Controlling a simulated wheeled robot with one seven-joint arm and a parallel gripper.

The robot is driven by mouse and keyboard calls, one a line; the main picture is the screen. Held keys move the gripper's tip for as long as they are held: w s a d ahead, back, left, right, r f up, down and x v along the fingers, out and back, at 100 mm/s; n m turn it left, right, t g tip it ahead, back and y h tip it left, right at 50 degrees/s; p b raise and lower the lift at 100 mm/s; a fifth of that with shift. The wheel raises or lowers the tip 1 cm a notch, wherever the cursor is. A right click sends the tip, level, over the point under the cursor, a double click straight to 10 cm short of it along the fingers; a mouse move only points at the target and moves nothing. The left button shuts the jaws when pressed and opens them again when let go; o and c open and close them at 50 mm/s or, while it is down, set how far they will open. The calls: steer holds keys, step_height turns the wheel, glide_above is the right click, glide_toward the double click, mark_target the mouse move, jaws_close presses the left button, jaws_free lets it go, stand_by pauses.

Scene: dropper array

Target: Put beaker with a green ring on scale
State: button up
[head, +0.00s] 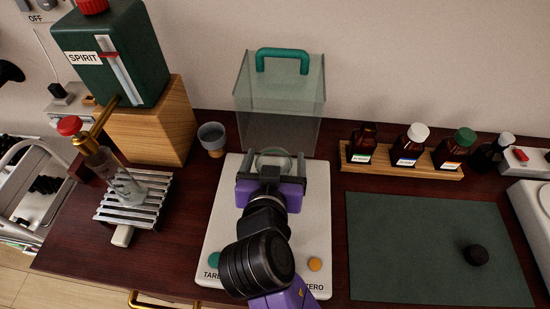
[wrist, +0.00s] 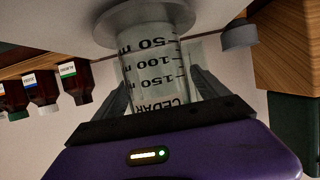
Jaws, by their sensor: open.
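A clear beaker (wrist: 155,75) with dark volume marks and the word CEDAR stands on the round grey pan (wrist: 112,28) of the scale, seen inverted in the wrist view. In the head view its rim (head: 273,152) shows above my gripper (head: 274,166), with a faint greenish tint; I cannot clearly make out a ring. The white scale (head: 222,232) has TARE and ZERO buttons. My gripper is open, with one finger on each side of the beaker. Whether the fingers touch the glass is unclear. My arm hides the pan in the head view.
Another glass vessel (head: 130,190) stands on the slatted rack (head: 112,213) under the green SPIRIT tank (head: 112,60). A small grey cup (head: 211,136) and a clear cover (head: 280,105) stand behind the scale. Brown bottles (head: 409,146) and a green mat (head: 420,245) lie right.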

steer(key=shift+r, duration=0.25)
steer(key=v, duration=1.2)
steer(key=shift+b, duration=0.4)
